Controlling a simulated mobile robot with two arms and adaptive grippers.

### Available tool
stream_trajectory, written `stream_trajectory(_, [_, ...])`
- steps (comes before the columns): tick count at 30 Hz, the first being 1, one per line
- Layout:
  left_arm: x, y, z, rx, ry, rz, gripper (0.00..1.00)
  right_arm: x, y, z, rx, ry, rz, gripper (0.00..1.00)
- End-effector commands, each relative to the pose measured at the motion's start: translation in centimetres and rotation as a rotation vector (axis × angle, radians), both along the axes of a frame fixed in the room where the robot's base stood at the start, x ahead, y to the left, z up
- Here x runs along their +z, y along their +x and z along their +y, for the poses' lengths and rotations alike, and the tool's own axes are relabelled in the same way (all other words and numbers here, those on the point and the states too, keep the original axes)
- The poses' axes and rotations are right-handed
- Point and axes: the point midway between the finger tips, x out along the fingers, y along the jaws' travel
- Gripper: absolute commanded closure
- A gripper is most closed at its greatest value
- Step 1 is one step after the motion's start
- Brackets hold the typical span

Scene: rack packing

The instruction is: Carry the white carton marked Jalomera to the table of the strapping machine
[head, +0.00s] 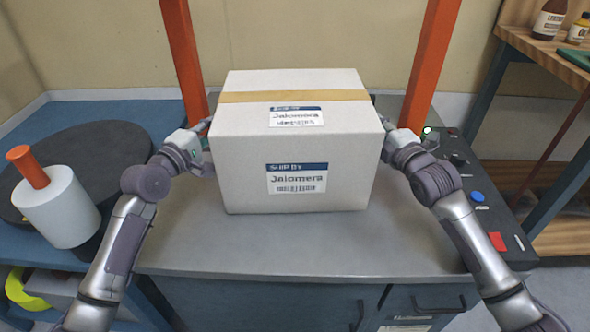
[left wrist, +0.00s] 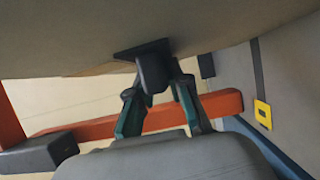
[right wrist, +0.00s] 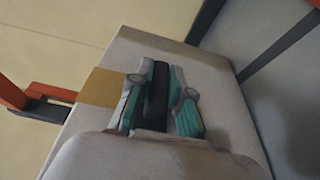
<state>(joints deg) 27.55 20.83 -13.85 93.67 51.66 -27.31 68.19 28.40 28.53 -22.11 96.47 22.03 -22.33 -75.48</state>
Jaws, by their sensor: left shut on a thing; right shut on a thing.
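The white carton (head: 295,195) with a tan tape band and blue-and-white Jalomera labels is upright between my two grippers, over the grey table (head: 300,245) of the strapping machine. I cannot tell whether its underside touches the tabletop. My left gripper (head: 205,130) is shut on its left side and my right gripper (head: 386,128) on its right side. The fingertips are partly hidden by the carton in the head view. The carton's surface (right wrist: 225,110) fills much of the right wrist view. In the left wrist view the fingers (left wrist: 155,75) press against it.
Orange posts (head: 184,60) of the machine rise behind the carton on both sides. A control panel (head: 480,195) with blue and red buttons is at right. Wooden shelves with bottles (head: 550,20) are at far right.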

Motion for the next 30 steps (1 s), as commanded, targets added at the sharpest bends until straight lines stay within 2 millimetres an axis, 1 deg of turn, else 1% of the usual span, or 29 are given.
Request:
stream_trajectory(1, [0.0,0.1,0.2,0.005,-0.006,-0.012,1.0,-0.1,0.1,-0.2,-0.002,0.003,-0.011,1.0])
stream_trajectory(2, [-0.2,0.0,0.2,0.004,-0.002,-0.002,0.77,-0.2,0.0,-0.2,-0.003,0.0,0.0,0.77])
stream_trajectory(3, [-0.1,0.0,0.2,0.004,-0.002,-0.001,0.7,-0.2,0.0,-0.2,-0.003,0.0,0.0,0.7])
stream_trajectory(6, [-0.1,0.0,0.1,0.003,-0.002,-0.001,0.56,-0.2,0.0,-0.1,-0.002,0.0,0.0,0.56])
stream_trajectory(14, [-0.2,0.0,0.1,0.001,0.0,-0.001,0.56,-0.2,0.0,0.0,-0.001,0.0,0.0,0.56])
stream_trajectory(17, [-0.2,-0.4,0.3,0.001,-0.001,0.0,0.56,-0.2,0.0,0.0,0.0,0.0,0.0,0.56])
stream_trajectory(20, [-0.3,-1.6,0.9,0.002,0.0,0.0,0.56,-0.2,0.0,0.0,0.0,0.0,0.0,0.56])
stream_trajectory(30, [-0.3,-8.0,4.1,0.002,0.002,0.001,0.56,-0.2,0.0,0.0,0.0,0.0,0.0,0.56])
